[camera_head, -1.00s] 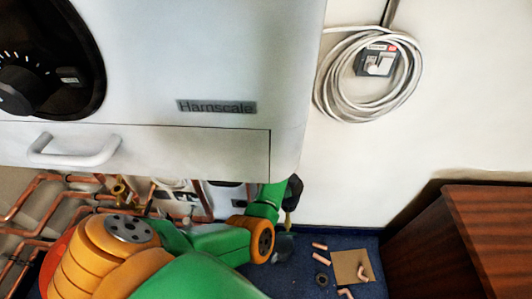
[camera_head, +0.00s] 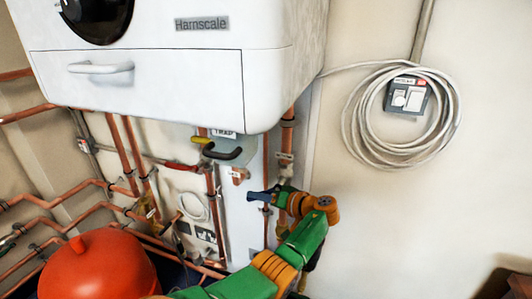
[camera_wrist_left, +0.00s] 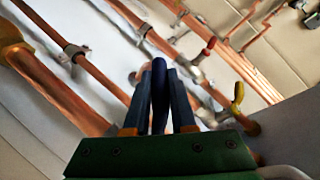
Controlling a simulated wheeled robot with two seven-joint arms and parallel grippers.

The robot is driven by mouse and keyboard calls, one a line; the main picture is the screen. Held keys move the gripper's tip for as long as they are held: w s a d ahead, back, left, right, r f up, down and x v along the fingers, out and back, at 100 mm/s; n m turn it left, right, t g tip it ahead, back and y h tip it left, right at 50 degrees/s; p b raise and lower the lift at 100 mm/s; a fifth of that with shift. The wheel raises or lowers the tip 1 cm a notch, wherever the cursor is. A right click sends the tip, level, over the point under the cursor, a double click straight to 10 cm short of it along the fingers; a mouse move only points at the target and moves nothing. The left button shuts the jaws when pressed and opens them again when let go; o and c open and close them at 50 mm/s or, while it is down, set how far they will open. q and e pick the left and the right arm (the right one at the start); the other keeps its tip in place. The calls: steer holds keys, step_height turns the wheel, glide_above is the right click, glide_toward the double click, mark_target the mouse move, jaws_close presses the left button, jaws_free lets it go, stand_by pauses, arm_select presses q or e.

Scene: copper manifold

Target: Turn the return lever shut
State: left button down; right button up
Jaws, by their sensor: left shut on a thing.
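My left gripper (camera_head: 278,195) is raised to the pipes under the right end of the white boiler in the head view. A dark blue lever (camera_head: 259,196) juts out to the left of its fingers. In the left wrist view, the left gripper (camera_wrist_left: 160,95) has its two fingers shut on the blue lever (camera_wrist_left: 159,85), which lies lengthwise between them. The valve body behind the lever is mostly hidden by the fingers. My right gripper is not in view.
The boiler (camera_head: 170,90) hangs just above the arm. A red vessel (camera_head: 97,265) stands lower left.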

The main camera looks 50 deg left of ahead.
arm_select(q)
steer(key=r+y+b, duration=0.1)
steer(key=y+b, duration=0.1)
steer(key=a+r+m+g+y+b, duration=0.1)
steer(key=y+b, duration=0.1)
steer(key=shift+s+r+b, duration=0.1)
steer(key=shift+s+b, duration=0.1)
steer(key=shift+b, duration=0.2)
steer(key=shift+r+m+y+b, duration=0.4)
steer(key=shift+r+y+b, duration=0.4)
steer(key=shift+y+b, duration=0.25)
steer(key=shift+a+r+g+y, duration=0.1)
steer(key=shift+r+g+y, duration=0.15)
steer(key=shift+g, duration=0.05)
steer(key=shift+r, duration=0.1)
steer(key=c, duration=0.8)
jaws_free()
steer(key=shift+a+b, duration=0.1)
steer(key=shift+b, duration=0.2)
steer(key=shift+o, duration=0.2)
